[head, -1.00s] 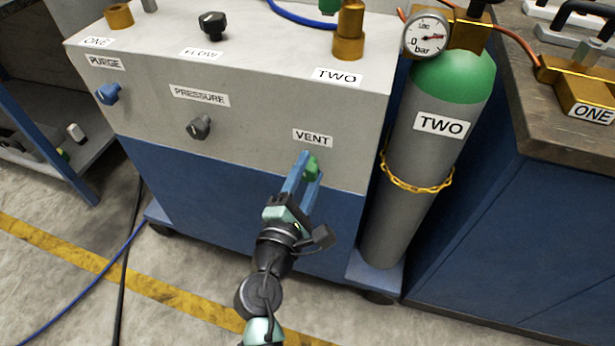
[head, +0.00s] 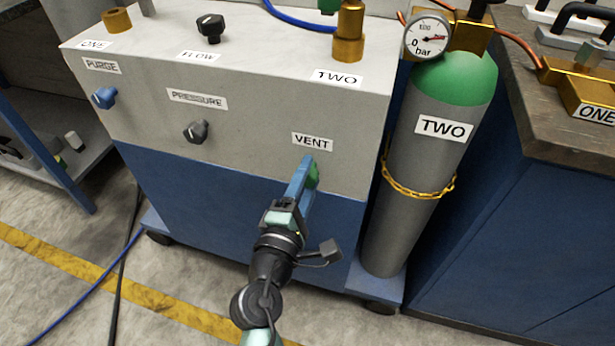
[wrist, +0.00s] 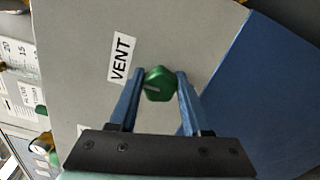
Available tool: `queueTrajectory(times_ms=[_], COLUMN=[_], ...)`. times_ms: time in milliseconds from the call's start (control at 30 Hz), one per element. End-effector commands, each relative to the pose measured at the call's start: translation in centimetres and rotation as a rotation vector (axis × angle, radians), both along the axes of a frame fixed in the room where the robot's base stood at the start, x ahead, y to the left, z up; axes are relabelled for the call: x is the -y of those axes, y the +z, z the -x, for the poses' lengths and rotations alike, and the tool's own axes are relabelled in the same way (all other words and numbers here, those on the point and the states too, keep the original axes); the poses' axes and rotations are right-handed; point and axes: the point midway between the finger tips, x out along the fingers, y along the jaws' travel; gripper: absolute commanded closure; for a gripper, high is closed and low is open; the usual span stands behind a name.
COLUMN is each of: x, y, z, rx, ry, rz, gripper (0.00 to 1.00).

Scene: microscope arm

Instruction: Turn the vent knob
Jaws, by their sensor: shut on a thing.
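The vent knob is green and sits on the grey front panel below the VENT label (head: 312,142). In the wrist view the vent knob (wrist: 159,84) is between the tips of my blue fingers, with a pale mark line on its face. My gripper (wrist: 158,92) is shut on it. In the head view my gripper (head: 304,172) reaches up to the panel, and its fingers hide most of the vent knob (head: 313,177).
The blue purge knob (head: 105,97), the grey pressure knob (head: 196,131) and the black flow knob (head: 210,27) are on the same cabinet. A grey gas cylinder (head: 419,150) with a yellow chain stands close at the right. A blue-fronted bench (head: 480,235) is beyond it.

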Motion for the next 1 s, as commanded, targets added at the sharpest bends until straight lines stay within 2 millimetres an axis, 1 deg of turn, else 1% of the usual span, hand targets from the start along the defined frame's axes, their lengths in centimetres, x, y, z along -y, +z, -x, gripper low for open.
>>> queueTrajectory(times_ms=[33, 67, 200, 233, 500, 633, 767, 1000], x=[0.0, 0.0, 0.0, 0.0, 0.0, -0.3, -1.0, -2.6], y=[-0.1, -0.1, -0.1, -0.1, 0.0, -0.1, 0.0, -0.1], z=[0.0, 0.0, 0.0, 0.0, 0.1, 0.9, 2.9, 7.9], rx=[-0.001, -0.001, 0.000, -0.001, 0.000, -0.003, -0.003, -0.004], ry=[0.000, 0.000, 0.001, 0.001, 0.001, 0.001, 0.003, 0.004], rz=[-0.004, -0.004, -0.003, -0.002, -0.001, 0.000, 0.000, -0.002], gripper=[1.00, 0.48, 0.23, 0.22, 0.22, 0.22, 0.22, 0.22])
